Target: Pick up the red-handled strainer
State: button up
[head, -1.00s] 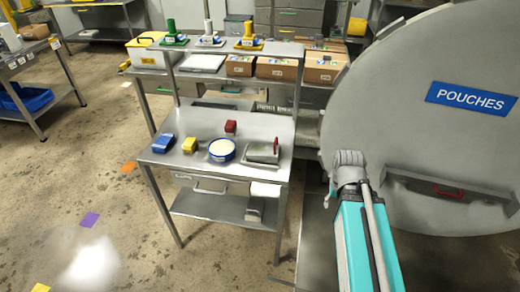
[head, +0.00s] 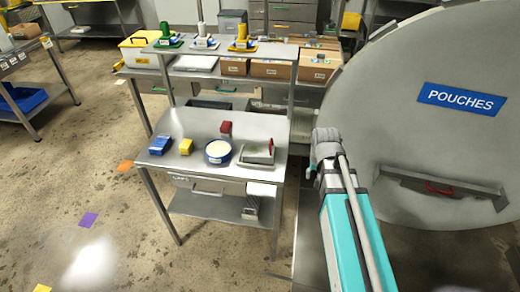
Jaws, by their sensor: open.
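A shallow grey metal piece with a red part at its right end (head: 257,153) lies at the right of the steel table's top (head: 205,135). It may be the red-handled strainer, but it is too small to be sure. My arm rises from the lower right, and its grey end joint stands to the right of the table, apart from the metal piece. The fingers of my gripper cannot be made out.
A blue-rimmed round bowl (head: 218,153), a yellow block (head: 186,146), a blue block (head: 160,145) and a red block (head: 226,128) share the tabletop. A raised shelf (head: 220,48) stands behind. The large round door marked POUCHES (head: 440,145) fills the right side.

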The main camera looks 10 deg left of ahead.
aim_at(271, 142)
jog(key=w+a+r+t+p, duration=0.1)
jog(key=w+a+r+p, duration=0.2)
jog(key=w+a, duration=0.3)
jog(key=w+a+r+t+y+p, duration=0.1)
jog(key=w+a+r+t+p, duration=0.1)
jog(key=w+a+r, duration=0.4)
jog(key=w+a+p, duration=0.1)
jog(key=a, duration=0.3)
jog(key=shift+a+r+p, duration=0.2)
jog(key=shift+a+p, duration=0.05)
jog(key=shift+p, duration=0.1)
jog(key=shift+f, duration=0.15)
jog(key=b+x, duration=0.8)
jog(key=shift+w+f, duration=0.1)
jog(key=shift+f, duration=0.1)
jog(key=shift+f, duration=0.1)
jog(key=b+x, duration=0.3)
jog(key=shift+d, duration=0.15)
jog(key=shift+b+x, duration=0.95)
jog(key=shift+x, duration=0.05)
